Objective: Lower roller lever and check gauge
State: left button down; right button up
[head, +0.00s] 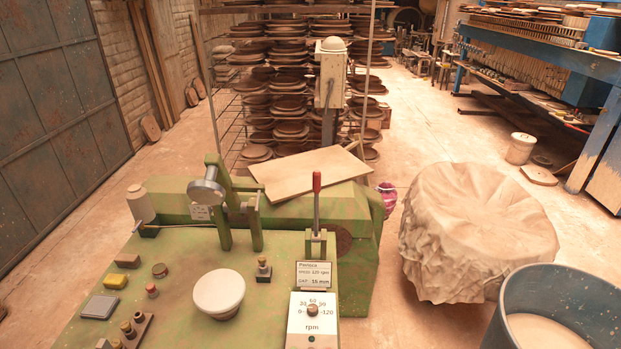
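A lever with a red grip (316,183) stands nearly upright in a green bracket on the right part of the green machine top. Just below it is a label plate (313,274) that reads a speed of about 120 rpm and a gap of about 15 mm. In front of that, a white rpm dial panel (300,334) has a dark knob at its middle. A round grey disc (206,193), seen edge-on, is mounted on a green frame at the left; I cannot tell whether it is the gauge. Neither of my grippers is in view.
A board (310,172) lies behind the lever. A cloth-covered heap (475,230) and a blue tub (560,285) stand at the right.

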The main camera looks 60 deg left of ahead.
aim_at(316, 184)
jog(key=u, duration=0.5)
jog(key=i, duration=0.4)
jog(key=u, duration=0.5)
